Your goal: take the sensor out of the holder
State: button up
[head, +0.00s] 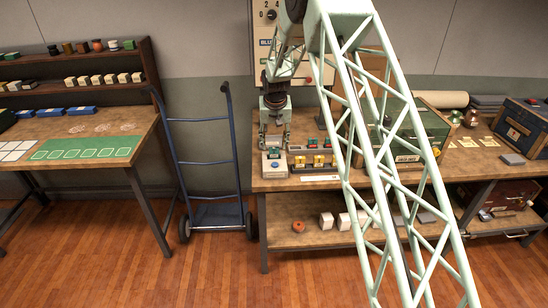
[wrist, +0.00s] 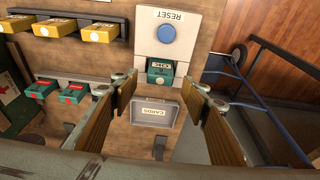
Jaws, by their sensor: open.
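A teal block with a printed label, apparently the sensor (wrist: 160,71), sits at the end of a pale housing (wrist: 164,14) that bears a blue RESET button. This housing appears to be the holder. In the head view the teal block (head: 274,153) shows just behind the button on the pale housing (head: 283,172). My gripper (wrist: 162,86) is open, with one finger on each side of the teal block and a gap to each. In the head view my gripper (head: 274,143) is right above the block. How deep the block sits is hidden.
A grey CARDS tray (wrist: 153,108) lies close to the block. A rack of yellow blocks (head: 312,160) and several teal blocks with red marks (wrist: 72,92) are beside it. A green case (head: 430,130) stands to the right. A blue hand truck (head: 205,150) stands left of the bench.

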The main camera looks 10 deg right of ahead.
aim_at(274, 148)
jog(key=shift+x, duration=1.95)
jog(key=c, duration=1)
